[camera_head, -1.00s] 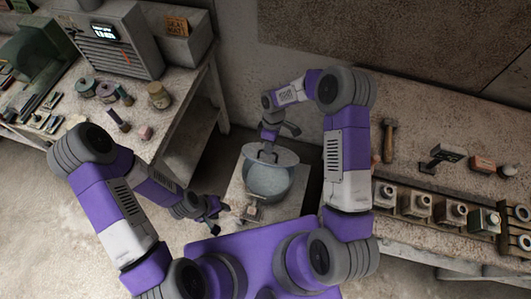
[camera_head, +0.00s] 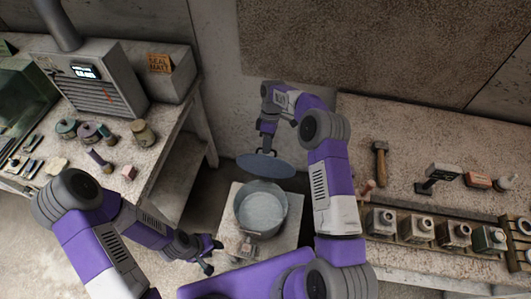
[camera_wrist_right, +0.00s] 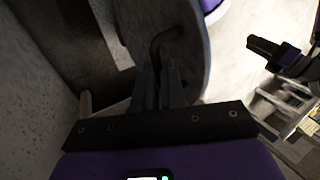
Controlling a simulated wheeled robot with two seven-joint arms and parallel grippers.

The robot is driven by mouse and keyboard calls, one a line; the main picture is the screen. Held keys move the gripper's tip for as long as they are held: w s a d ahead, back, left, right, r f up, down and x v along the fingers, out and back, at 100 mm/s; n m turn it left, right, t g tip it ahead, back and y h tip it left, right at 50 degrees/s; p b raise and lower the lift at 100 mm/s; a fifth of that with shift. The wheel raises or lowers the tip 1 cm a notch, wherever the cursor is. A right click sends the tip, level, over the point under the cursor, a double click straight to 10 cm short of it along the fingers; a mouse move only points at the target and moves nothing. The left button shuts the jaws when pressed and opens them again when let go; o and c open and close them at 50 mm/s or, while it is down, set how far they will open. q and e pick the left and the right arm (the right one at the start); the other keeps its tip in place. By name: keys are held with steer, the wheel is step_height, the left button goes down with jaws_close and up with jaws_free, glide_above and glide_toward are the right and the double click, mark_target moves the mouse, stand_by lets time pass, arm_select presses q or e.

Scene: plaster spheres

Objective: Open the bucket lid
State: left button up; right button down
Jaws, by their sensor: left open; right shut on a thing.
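The grey bucket (camera_head: 261,213) stands upright on a small low table (camera_head: 284,244), with its mouth uncovered. The round bucket lid (camera_head: 266,166) is in the air above and behind the bucket, apart from it. My right gripper (camera_head: 268,147) is shut on the lid's handle. In the right wrist view my right gripper's fingers (camera_wrist_right: 168,84) close on the dark curved handle, with the lid (camera_wrist_right: 196,45) beyond it. My left gripper (camera_head: 212,256) is open and empty, left of the bucket near the low table's edge.
A small block-like object (camera_head: 245,247) lies in front of the bucket. The left workbench (camera_head: 165,131) holds jars, tools and a grey machine (camera_head: 95,82). The right bench (camera_head: 410,150) holds a hammer (camera_head: 380,160) and a rack of several blocks. Free space lies behind the bucket, by the wall.

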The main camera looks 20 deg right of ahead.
steer(key=shift+w+d+f+b, duration=0.35)
steer(key=shift+w+d+b, duration=0.1)
steer(key=shift+w, duration=0.1)
steer(key=shift+w+d+f+b, duration=0.3)
steer(key=shift+w+d, duration=0.1)
steer(key=shift+w, duration=0.1)
steer(key=c, duration=1.5)
jaws_free()
steer(key=shift+c, duration=0.2)
steer(key=o, duration=0.3)
steer(key=shift+w+d, duration=0.1)
steer(key=shift+w, duration=0.1)
steer(key=shift+o, duration=0.2)
steer(key=shift+r, duration=0.2)
steer(key=shift+r, duration=0.1)
step_height(320, 180, up, 10)
steer(key=p, duration=0.1)
steer(key=shift+s+f, duration=0.1)
steer(key=shift+f, duration=0.1)
